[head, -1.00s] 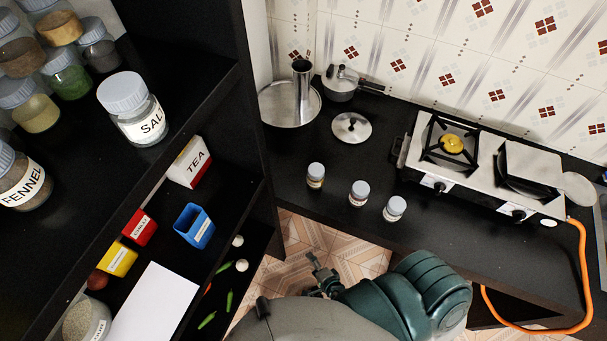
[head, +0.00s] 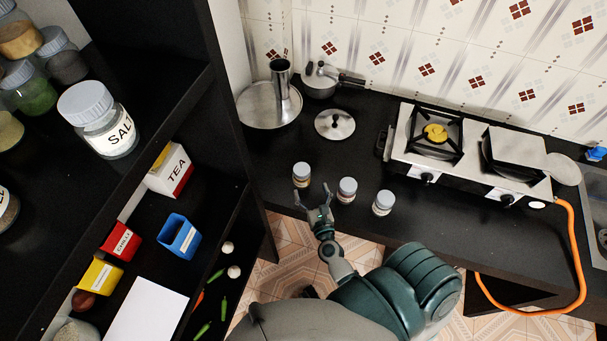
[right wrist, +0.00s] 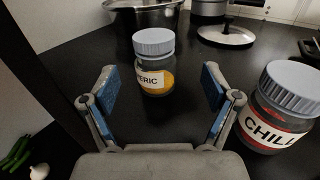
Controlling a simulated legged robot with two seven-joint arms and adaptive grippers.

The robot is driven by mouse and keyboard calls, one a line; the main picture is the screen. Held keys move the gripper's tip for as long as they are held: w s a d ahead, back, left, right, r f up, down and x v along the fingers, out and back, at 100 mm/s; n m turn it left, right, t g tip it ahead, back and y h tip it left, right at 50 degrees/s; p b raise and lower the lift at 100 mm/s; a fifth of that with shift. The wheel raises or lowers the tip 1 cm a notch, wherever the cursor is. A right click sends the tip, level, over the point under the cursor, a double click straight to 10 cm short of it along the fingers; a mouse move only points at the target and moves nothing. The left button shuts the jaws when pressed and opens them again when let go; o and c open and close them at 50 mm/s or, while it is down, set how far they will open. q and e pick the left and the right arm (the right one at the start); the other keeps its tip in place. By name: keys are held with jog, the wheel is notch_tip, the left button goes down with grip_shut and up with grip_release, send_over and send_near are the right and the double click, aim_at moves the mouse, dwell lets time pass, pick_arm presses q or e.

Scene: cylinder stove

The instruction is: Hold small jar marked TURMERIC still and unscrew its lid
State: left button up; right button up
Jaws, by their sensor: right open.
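The small turmeric jar (head: 302,176) stands upright on the black counter, the leftmost of three small jars. In the right wrist view the jar (right wrist: 155,80) shows yellow contents, a grey ridged lid and a label ending in "ERIC". My right gripper (head: 313,196) is open just in front of it, a little above the counter's front part. In the right wrist view the open fingers (right wrist: 160,95) stand either side of the jar, with the jar ahead between them, not touched. My left gripper is not in view.
A chilli jar (right wrist: 280,108) stands close to the right finger; it is the middle jar (head: 346,190) in the head view. A third jar (head: 383,203) stands farther right. A steel lid (head: 335,124), a pan (head: 268,108) and a stove (head: 470,150) are behind. A dark shelf (head: 225,120) stands left.

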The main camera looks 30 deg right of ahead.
aim_at(303, 178)
jog(key=x, duration=0.3)
jog(key=shift+a, duration=0.1)
jog(key=shift+w+a+p, duration=0.15)
jog(key=shift+w+p, duration=0.15)
jog(key=shift+w, duration=0.25)
jog(key=x, duration=0.4)
jog(key=shift+w+f+p, duration=0.2)
jog(key=shift+w+p, duration=0.1)
jog(key=shift+p, duration=0.05)
jog(key=shift+w+f, duration=0.1)
jog(key=c, duration=1.2)
jog(key=shift+c, duration=0.2)
